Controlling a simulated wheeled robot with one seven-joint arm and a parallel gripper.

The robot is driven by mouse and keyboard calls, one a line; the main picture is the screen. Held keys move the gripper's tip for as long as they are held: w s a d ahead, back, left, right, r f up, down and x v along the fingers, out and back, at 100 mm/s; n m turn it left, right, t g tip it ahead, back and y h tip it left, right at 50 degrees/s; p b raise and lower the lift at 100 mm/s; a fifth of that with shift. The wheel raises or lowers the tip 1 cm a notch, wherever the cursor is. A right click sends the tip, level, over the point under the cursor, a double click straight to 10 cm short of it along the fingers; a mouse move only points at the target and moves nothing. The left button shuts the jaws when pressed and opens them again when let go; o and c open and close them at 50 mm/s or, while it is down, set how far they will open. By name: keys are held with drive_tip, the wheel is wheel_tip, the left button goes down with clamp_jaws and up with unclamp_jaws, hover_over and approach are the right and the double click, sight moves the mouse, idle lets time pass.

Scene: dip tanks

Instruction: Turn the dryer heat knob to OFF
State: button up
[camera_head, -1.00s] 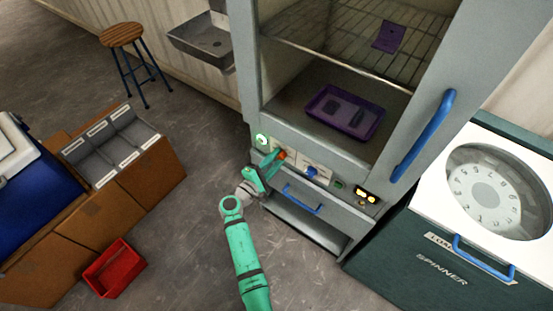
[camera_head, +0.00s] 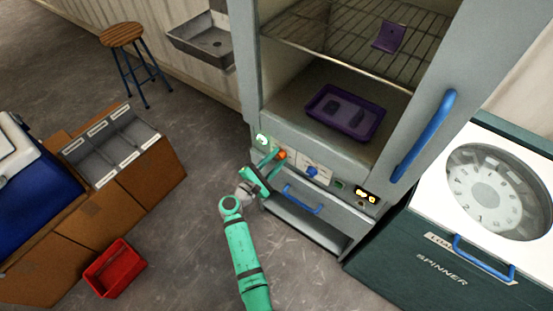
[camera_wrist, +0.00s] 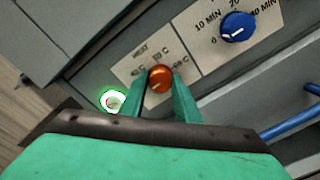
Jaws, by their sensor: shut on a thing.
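The dryer is the tall grey cabinet (camera_head: 318,148) in the head view. Its orange heat knob (camera_wrist: 160,78) sits on a pale panel marked HEAT with temperature marks; it also shows in the head view (camera_head: 281,154). A pale pointer line on the knob's face runs toward the lower left in the wrist view. My gripper (camera_wrist: 162,85) is shut on the knob, one green finger on each side; in the head view my gripper (camera_head: 272,158) reaches the panel from the front left. The OFF mark is not readable; the fingers cover part of the label.
A blue timer knob (camera_wrist: 237,27) is right of the heat knob. A lit green button (camera_wrist: 112,101) is left of it. A blue drawer handle (camera_head: 304,200) lies below the panel. A spinner (camera_head: 440,235) stands at the right.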

drive_tip(key=shift+f, duration=0.15)
drive_tip(key=o, duration=1)
drive_tip(key=shift+o, duration=0.2)
drive_tip(key=v, duration=1.1)
